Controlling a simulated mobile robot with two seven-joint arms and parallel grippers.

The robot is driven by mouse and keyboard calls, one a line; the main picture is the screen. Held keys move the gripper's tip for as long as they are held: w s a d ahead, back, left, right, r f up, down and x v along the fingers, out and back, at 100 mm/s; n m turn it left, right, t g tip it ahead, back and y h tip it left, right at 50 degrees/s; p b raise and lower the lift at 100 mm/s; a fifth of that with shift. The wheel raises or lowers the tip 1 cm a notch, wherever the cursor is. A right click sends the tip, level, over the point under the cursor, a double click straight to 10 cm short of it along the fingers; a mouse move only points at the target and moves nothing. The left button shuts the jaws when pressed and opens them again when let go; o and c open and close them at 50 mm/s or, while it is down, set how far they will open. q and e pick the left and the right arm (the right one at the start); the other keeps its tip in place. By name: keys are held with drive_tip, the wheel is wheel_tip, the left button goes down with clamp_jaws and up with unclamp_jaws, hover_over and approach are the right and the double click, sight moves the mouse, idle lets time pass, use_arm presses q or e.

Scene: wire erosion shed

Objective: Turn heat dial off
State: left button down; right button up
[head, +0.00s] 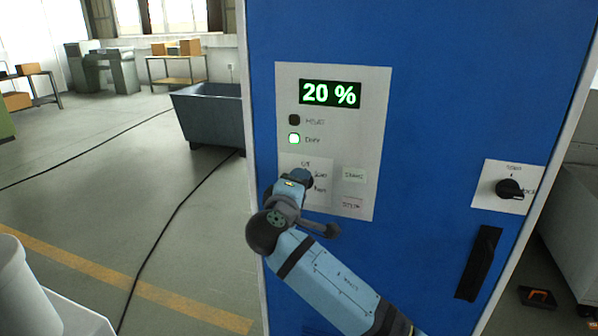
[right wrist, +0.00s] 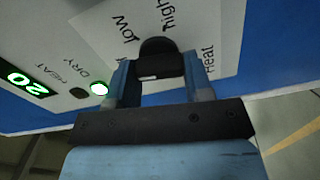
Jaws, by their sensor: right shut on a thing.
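The heat dial (right wrist: 160,58) is a black knob on a white label plate marked "low", "high" and "heat" in the right wrist view. My right gripper (right wrist: 160,82) is shut on it, one finger on each side. In the head view my right gripper (head: 297,180) reaches up to the control panel (head: 340,125) and hides the dial and part of its label. The dial's pointer cannot be made out. The display (head: 330,94) reads 20 %. The upper lamp (head: 294,120) is dark and the "Dry" lamp (head: 294,139) glows green. My left gripper is not in view.
The panel sits on a blue cabinet door (head: 430,90). A second black knob (head: 509,189) on its own plate and a black handle (head: 479,263) are to the right. A grey bin (head: 212,115) stands behind.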

drive_tip(key=shift+n+p, duration=1)
drive_tip(key=shift+f, duration=0.1)
drive_tip(key=o, duration=0.9)
drive_tip(key=shift+b+v, duration=0.6)
drive_tip(key=shift+v, duration=6.35)
